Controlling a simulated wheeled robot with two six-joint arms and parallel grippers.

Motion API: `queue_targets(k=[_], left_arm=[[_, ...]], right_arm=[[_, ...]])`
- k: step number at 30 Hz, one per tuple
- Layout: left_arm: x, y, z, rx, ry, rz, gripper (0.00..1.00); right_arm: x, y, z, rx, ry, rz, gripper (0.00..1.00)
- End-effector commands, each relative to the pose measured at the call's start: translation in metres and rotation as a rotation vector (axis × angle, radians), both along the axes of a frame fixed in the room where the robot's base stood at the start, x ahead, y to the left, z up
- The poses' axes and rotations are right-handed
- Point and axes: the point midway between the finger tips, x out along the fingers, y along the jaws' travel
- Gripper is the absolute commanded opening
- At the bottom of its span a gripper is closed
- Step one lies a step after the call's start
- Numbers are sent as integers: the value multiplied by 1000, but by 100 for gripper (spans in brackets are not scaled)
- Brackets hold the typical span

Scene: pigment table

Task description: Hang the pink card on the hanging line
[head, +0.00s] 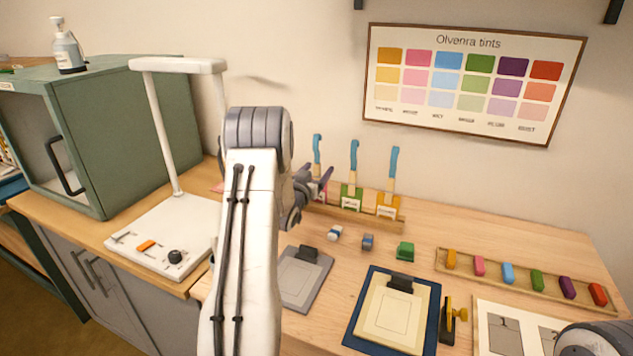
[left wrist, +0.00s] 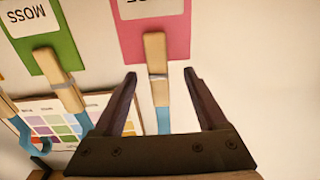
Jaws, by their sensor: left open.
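The pink card (left wrist: 170,30) shows in the left wrist view with a wooden clip (left wrist: 156,55) on its edge and a blue hook (left wrist: 163,120) on the clip. In the head view only a sliver of the pink card (head: 322,195) shows behind my left gripper (head: 321,180). That gripper is open, with one finger on each side of the clip; I cannot tell whether they touch it. A green card (head: 351,197) and an orange card (head: 389,206) with similar clips stand beside it in a wooden rack (head: 360,222). I cannot make out the hanging line. My right gripper is out of view.
A tint chart (head: 372,75) hangs on the wall. A white stand (head: 125,240) and a green cabinet (head: 95,140) are at the left. Small blocks, a grey board (head: 287,293), a blue-edged board (head: 354,335) and a colour tray (head: 440,268) crowd the table front.

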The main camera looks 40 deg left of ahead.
Motion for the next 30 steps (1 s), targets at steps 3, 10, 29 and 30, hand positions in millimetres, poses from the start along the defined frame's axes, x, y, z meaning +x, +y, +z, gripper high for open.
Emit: queue_targets(k=[3,10,29,30], left_arm=[[0,0,0,0,0,0,64],[0,0,0,0,0,0,0],[0,0,19,0,-1,0,0],[0,0,21,0,-1,0,0]], right_arm=[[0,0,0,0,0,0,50],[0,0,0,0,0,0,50],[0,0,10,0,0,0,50],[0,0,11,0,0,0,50]])
